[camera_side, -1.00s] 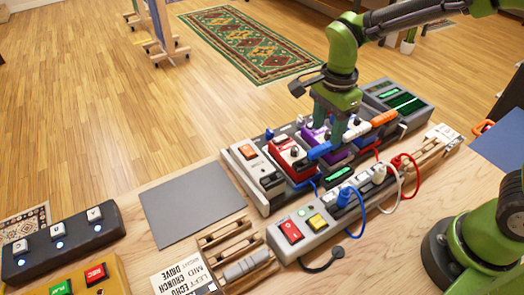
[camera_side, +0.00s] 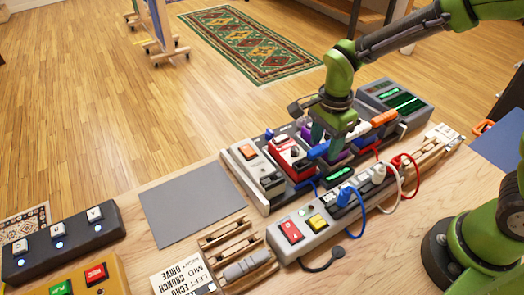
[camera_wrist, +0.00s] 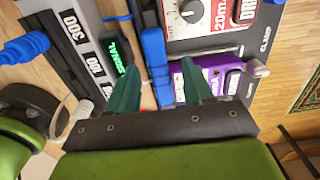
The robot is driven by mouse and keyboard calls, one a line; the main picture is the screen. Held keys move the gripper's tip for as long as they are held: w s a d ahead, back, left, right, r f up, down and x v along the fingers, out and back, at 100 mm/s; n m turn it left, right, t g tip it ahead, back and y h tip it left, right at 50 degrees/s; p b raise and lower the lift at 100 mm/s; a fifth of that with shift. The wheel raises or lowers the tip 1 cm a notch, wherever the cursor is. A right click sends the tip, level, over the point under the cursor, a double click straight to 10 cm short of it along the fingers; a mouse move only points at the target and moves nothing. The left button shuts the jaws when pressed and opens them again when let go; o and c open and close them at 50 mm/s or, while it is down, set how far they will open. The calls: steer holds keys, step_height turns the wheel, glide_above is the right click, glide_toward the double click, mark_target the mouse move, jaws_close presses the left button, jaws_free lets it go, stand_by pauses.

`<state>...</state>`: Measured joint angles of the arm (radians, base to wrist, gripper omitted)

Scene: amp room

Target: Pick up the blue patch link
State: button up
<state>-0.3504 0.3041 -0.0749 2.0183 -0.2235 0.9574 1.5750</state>
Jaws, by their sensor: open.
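The blue patch link (camera_side: 318,151) is a short blue bar lying across the pedals between the red pedal and the purple one. In the wrist view the blue link (camera_wrist: 155,55) runs up the picture between my two green fingers. My gripper (camera_side: 328,145) is open and low over the pedals, with a finger on each side of the link in the wrist view (camera_wrist: 160,68). Gaps show between the fingers and the link. The lower end of the link is hidden behind my gripper's body in the wrist view.
The red pedal (camera_side: 292,157) and purple pedal (camera_wrist: 218,80) stand close beside the link. An orange link (camera_side: 384,117) lies to the right. A power strip (camera_side: 312,228) with blue, white and red cables runs in front. A grey mat (camera_side: 190,203) at left is bare.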

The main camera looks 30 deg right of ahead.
stand_by(0.3)
steer(key=c, duration=0.9)
jaws_close()
